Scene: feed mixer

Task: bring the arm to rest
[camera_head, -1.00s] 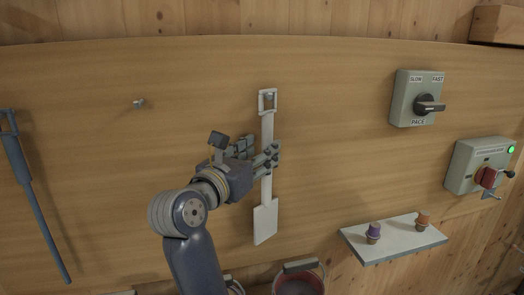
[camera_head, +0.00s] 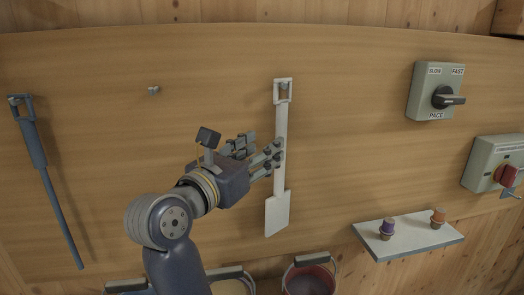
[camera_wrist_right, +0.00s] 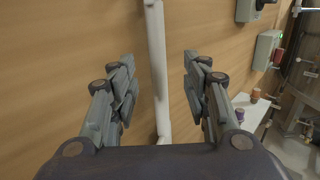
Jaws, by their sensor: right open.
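My right gripper (camera_head: 266,155) is in front of the wooden board, just left of a white paddle (camera_head: 278,212) that hangs by its square top loop on a hook. In the right wrist view the gripper (camera_wrist_right: 158,90) is open, its fingers apart, with the paddle's white shaft (camera_wrist_right: 158,60) showing beyond and between them. I cannot tell whether a finger touches the shaft. The gripper holds nothing that I can see. My left gripper is not in any view.
A dark blue-grey tool (camera_head: 45,170) hangs at the left, with an empty hook (camera_head: 153,90) right of it. A PACE switch box (camera_head: 436,92) and a red-handled box (camera_head: 494,163) are at the right. A shelf (camera_head: 410,243) holds purple and orange-topped pots. Buckets (camera_head: 312,278) stand below.

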